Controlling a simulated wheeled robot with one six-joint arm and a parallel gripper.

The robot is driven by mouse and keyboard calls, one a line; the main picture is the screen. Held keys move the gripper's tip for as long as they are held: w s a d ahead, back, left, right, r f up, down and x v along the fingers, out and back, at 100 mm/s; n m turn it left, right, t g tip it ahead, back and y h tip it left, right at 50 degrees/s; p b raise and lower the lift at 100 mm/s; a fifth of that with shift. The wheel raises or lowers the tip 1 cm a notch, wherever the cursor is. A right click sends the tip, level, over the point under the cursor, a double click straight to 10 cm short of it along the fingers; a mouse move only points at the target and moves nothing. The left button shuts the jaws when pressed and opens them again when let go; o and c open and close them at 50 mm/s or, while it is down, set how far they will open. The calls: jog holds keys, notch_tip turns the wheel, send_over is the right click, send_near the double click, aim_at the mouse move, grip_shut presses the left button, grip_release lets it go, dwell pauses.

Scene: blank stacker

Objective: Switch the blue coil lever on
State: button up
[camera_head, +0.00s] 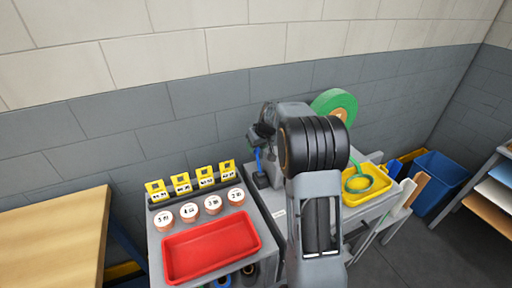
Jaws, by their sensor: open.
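The blue lever (258,158) stands on a small dark grey base (264,180) at the left edge of the grey machine top. It looks roughly upright; its exact tilt is too small to tell. My gripper (256,140) is open, at the far end of my arm, just above the lever's top in the picture. I cannot tell whether it touches the lever. My own arm hides part of the machine behind it. A green coil (340,104) stands upright at the back right of the machine, partly hidden by my arm.
A yellow tray (383,183) with a green ring sits right of my arm. Left are a red tray (211,246), several round labelled pieces (213,205) and yellow card holders (181,183). A wooden table (50,235) stands far left, a blue bin (440,180) far right.

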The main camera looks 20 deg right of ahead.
jog(key=shift+w+f, duration=0.15)
jog(key=shift+f, duration=0.35)
jog(key=shift+c, duration=0.2)
grip_shut()
